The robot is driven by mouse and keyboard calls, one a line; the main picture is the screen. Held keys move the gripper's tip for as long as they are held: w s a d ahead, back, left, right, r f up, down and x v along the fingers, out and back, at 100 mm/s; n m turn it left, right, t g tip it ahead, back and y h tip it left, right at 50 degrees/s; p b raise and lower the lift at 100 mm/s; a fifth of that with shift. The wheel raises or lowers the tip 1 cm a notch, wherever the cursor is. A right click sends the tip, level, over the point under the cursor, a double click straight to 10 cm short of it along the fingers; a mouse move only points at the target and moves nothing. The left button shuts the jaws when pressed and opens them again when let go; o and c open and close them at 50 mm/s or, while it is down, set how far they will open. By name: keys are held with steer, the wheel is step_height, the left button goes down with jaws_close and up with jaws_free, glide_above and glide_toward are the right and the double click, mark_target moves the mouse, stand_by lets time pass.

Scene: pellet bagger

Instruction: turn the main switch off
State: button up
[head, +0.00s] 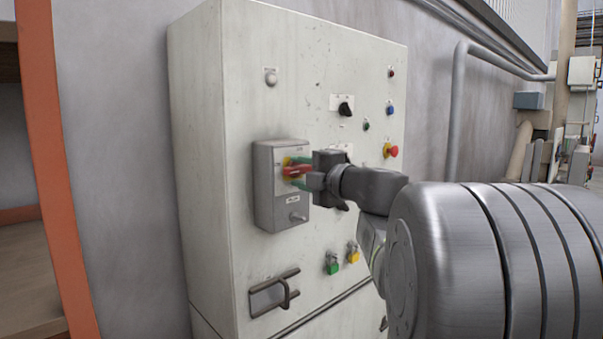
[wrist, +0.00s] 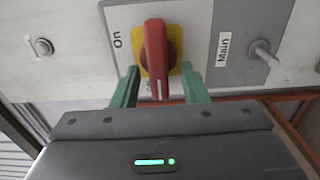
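The main switch is a red rotary handle (wrist: 156,55) on a yellow plate, on a grey box (head: 268,205) fixed to the cabinet front. In the wrist view, the label "On" stands to the left of the handle and "Main" to its right. The handle also shows in the head view (head: 296,171). My gripper (wrist: 158,88) faces the switch with its green fingers apart, one on each side of the lower part of the handle. Gaps show between the fingers and the handle; whether they touch it in depth I cannot tell.
The pale cabinet (head: 330,75) carries several other controls, among them a black knob (head: 346,109) and a red emergency button (head: 391,151). A metal stud (wrist: 264,52) sticks out beside the switch. A handle (head: 285,294) projects lower on the cabinet.

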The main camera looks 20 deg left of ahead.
steer(key=b+v, duration=0.1)
steer(key=v, duration=1.3)
steer(key=shift+w+a, duration=0.1)
steer(key=shift+a, duration=0.1)
steer(key=p+x, duration=0.1)
steer(key=x, duration=1.2)
steer(key=shift+w+a, duration=0.1)
steer(key=shift+a, duration=0.2)
